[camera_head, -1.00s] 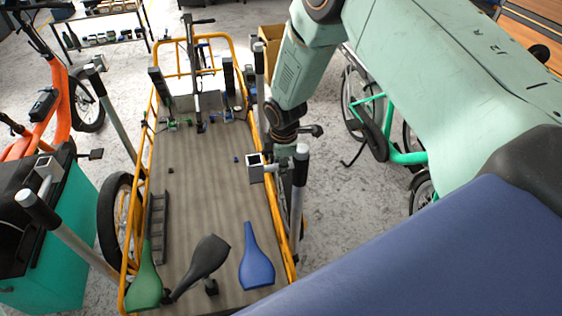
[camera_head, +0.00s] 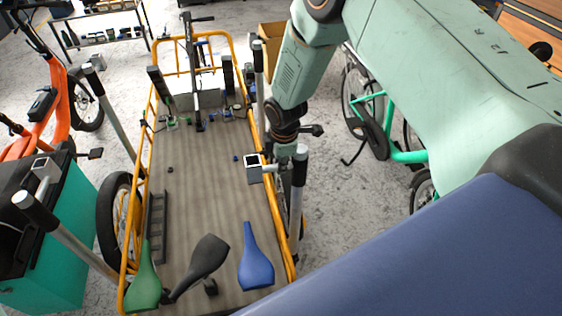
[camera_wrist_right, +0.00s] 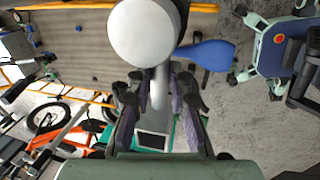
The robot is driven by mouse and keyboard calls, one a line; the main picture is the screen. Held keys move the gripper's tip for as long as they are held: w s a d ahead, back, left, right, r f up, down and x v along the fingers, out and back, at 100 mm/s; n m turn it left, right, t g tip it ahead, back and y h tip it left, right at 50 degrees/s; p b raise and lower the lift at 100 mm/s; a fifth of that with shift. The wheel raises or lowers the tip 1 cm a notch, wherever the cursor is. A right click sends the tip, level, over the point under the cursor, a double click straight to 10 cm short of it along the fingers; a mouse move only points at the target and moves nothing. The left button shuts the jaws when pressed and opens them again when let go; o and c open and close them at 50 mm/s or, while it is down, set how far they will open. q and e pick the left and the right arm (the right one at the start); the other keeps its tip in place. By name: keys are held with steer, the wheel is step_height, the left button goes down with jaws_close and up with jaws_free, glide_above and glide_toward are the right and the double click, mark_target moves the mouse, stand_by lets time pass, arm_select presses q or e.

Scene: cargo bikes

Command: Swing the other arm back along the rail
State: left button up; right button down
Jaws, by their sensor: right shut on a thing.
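A pole with a dark sleeve and a pale round cap (camera_head: 299,185) stands beside the right yellow rail (camera_head: 276,210) of the cargo bike. A short grey arm with a square open end (camera_head: 254,172) juts from it over the deck. My right gripper (camera_head: 286,146) is at this arm, its fingers partly hidden. In the right wrist view its fingers (camera_wrist_right: 160,95) close on the grey bar, between the round cap (camera_wrist_right: 145,32) and the square end (camera_wrist_right: 152,141). A similar pole (camera_head: 62,232) with a square-ended arm (camera_head: 44,170) is on the left. My left gripper is not in view.
The deck (camera_head: 205,200) carries a green saddle (camera_head: 143,285), a black saddle (camera_head: 203,262) and a blue saddle (camera_head: 256,262). A teal box (camera_head: 50,265) and an orange bike (camera_head: 55,115) are left. A green bike (camera_head: 400,157) stands right, with bare floor between.

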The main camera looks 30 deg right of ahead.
steer(key=shift+w, duration=0.1)
steer(key=w+d+m+g+h+b, duration=0.1)
steer(key=w+d+m+b, duration=0.3)
steer(key=m, duration=1.3)
steer(key=d+g+b, duration=0.1)
steer(key=d+b, duration=0.1)
steer(key=b, duration=0.1)
steer(key=shift+d+f+m+g+h, duration=0.2)
steer(key=shift+m+g+h, duration=0.1)
steer(key=shift+m+g, duration=0.1)
steer(key=c, duration=1.7)
jaws_free()
steer(key=shift+o, duration=1.1)
steer(key=shift+d+r, duration=0.1)
steer(key=shift+w, duration=0.1)
step_height(320, 180, up, 12)
steer(key=a, duration=0.2)
steer(key=shift+w, duration=0.3)
